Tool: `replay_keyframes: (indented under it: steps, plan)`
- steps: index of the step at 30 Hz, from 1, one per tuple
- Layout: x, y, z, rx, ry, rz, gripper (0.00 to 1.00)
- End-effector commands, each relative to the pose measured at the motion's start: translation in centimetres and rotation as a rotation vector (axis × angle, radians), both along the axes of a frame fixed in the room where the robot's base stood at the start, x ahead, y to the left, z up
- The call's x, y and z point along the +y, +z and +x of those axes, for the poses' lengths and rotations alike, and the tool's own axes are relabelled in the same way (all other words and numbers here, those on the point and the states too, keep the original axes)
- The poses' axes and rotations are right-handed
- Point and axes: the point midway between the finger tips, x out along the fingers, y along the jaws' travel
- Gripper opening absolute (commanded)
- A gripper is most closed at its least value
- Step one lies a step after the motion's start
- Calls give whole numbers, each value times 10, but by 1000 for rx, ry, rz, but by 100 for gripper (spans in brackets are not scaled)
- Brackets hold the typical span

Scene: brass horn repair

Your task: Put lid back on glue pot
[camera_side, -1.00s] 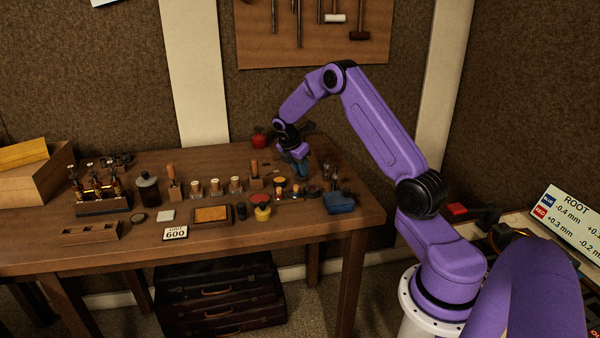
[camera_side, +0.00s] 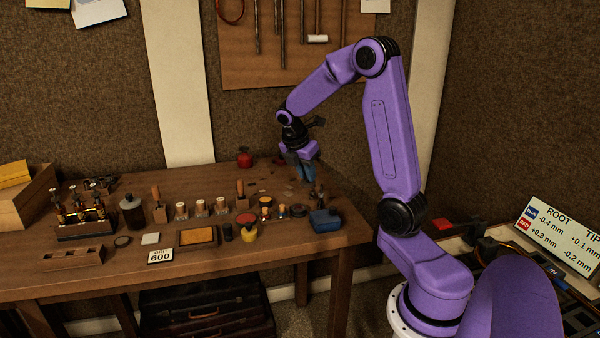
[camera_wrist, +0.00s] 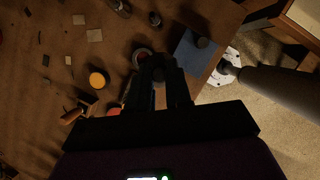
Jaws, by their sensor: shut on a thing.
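My gripper (camera_side: 303,172) is above the right part of the workbench, pointing down. It also shows in the wrist view (camera_wrist: 168,76), its two dark fingers close together on a small dark thing. The fingers mostly hide this thing, and I cannot tell for sure that it is the lid. Just beyond the fingertips in the wrist view is a dark round ring or pot rim (camera_wrist: 142,55). I cannot tell whether it is the glue pot.
A blue block or cloth (camera_side: 325,221) lies right of the small pots; it also shows in the wrist view (camera_wrist: 186,58). An orange-topped pot (camera_side: 265,202) and a red-topped one (camera_side: 246,219) stand left. A red container (camera_side: 244,158) is at the back. The bench's right edge is near.

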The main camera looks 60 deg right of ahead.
Motion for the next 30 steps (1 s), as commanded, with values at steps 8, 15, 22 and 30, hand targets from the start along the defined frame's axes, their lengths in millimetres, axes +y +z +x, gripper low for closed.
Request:
replay_keyframes:
  steps: [8, 15, 22, 30]
  plan:
    - [2, 3, 14, -1, 1, 0, 0]
    - [-5, -6, 74, 0, 0, -3, 0]
    - [-9, -21, 125, 1, -1, -1, 0]
    - [-9, -33, 155, 0, 0, 0, 0]
